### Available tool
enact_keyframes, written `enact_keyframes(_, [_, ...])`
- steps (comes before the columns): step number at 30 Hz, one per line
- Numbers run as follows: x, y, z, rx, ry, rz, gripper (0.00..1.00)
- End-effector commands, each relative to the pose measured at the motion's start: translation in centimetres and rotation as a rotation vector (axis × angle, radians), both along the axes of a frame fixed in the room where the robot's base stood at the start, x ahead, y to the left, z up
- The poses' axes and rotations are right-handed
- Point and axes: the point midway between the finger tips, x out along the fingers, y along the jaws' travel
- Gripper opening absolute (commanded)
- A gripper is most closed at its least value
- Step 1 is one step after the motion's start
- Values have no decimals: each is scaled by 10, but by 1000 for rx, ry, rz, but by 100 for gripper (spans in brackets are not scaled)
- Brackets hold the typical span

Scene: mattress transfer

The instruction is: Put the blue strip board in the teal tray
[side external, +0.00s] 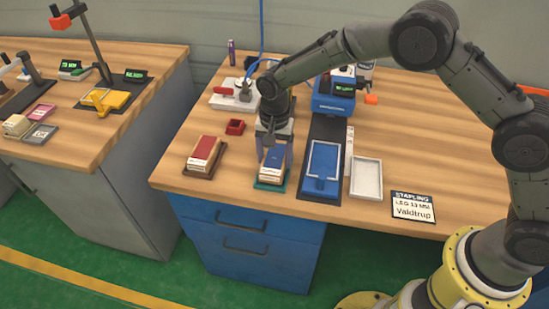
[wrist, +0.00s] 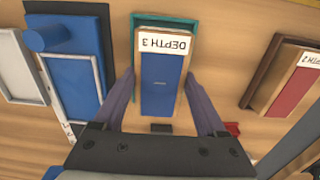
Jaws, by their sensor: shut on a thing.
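The blue strip board (side external: 272,159) is a block with a blue top and cream sides. In the wrist view the blue strip board (wrist: 162,82) carries a white "DEPTH 3" label at its far end. The teal tray (side external: 269,187) lies directly under it. The teal tray's rim (wrist: 165,18) shows past the labelled end. My gripper (side external: 272,158) points down with its fingers along the board's two sides. In the wrist view my gripper (wrist: 162,92) is shut on the board. I cannot tell whether the board touches the tray floor.
A red board (side external: 205,148) sits in a brown tray (side external: 198,174) to the left. A small red box (side external: 235,127) stands behind. A blue fixture (side external: 323,165) and a white tray (side external: 366,178) lie close on the right. A "STAPLING" sign (side external: 412,207) lies near the front edge.

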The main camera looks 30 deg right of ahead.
Motion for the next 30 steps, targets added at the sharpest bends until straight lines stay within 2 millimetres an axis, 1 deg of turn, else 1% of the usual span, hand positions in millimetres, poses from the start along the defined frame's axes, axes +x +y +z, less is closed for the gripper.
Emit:
enact_keyframes(1, [0,0,-6,-1,2,0,4])
enact_keyframes(3, [0,0,-9,0,-1,0,4])
enact_keyframes(13, [0,0,-11,1,-1,0,4])
enact_keyframes(14, [0,0,-12,0,0,0,76])
enact_keyframes(15, [0,0,-12,0,0,0,83])
enact_keyframes(18, [0,0,-12,0,0,0,100])
enact_keyframes(26, [0,0,-10,1,-1,0,100])
enact_keyframes(30, [0,0,1,1,-2,0,100])
